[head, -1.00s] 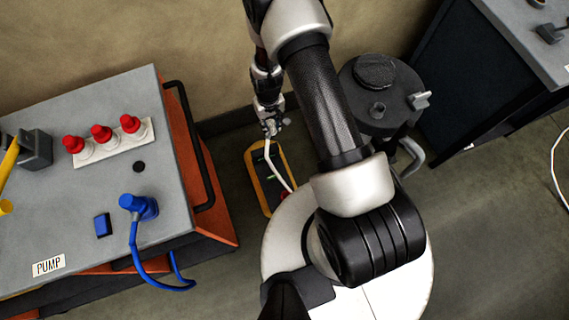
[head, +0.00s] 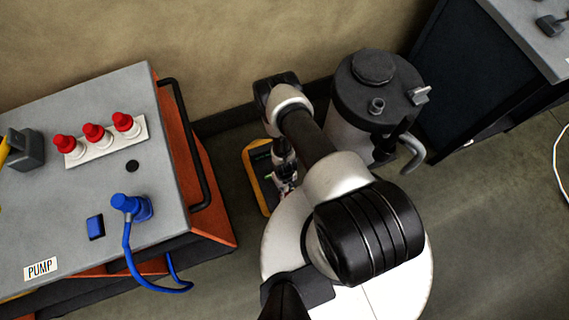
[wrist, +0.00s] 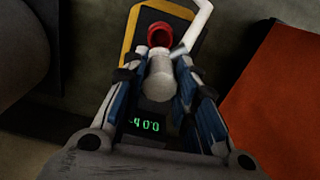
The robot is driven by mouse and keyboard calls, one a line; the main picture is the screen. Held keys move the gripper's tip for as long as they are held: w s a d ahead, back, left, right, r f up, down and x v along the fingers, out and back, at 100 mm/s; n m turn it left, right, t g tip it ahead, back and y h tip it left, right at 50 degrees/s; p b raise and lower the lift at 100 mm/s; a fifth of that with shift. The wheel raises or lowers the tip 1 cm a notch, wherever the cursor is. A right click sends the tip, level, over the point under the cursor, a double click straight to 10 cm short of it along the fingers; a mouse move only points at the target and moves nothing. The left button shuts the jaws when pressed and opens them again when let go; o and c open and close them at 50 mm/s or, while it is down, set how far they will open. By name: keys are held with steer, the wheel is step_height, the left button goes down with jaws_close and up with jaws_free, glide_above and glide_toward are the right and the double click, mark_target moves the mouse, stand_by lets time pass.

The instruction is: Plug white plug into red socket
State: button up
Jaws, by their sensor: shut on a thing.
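The white plug (wrist: 160,80) is a short pale cylinder between the blue-lined fingers of my gripper (wrist: 159,66) in the wrist view. My gripper is shut on it. A white cable (wrist: 197,25) runs up from beside the plug. The red socket (wrist: 160,36) is a round red ring with a dark opening, just above the plug in the wrist view. The opening shows no plug in it; I cannot tell the gap in depth. In the head view my gripper (head: 286,183) is low over the yellow-edged unit and hides the plug and socket.
The yellow-edged dark unit (head: 252,172) has a green display (wrist: 144,126). The pump cart (head: 60,225) with a blue plug (head: 131,205) and red-capped fittings (head: 97,134) stands left. A grey tank (head: 362,95) stands right. Floor is clear at lower right.

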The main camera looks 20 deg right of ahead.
steer(key=shift+f+b, duration=2.4)
steer(key=shift+f, duration=0.65)
steer(key=shift+s+f+b, duration=0.1)
steer(key=shift+f+b, duration=0.25)
steer(key=shift+b, duration=0.1)
steer(key=shift+f+b, duration=0.35)
steer(key=shift+b, duration=0.05)
steer(key=shift+f, duration=0.1)
steer(key=shift+f+b, duration=0.5)
steer(key=shift+f, duration=0.6)
steer(key=o, duration=1.1)
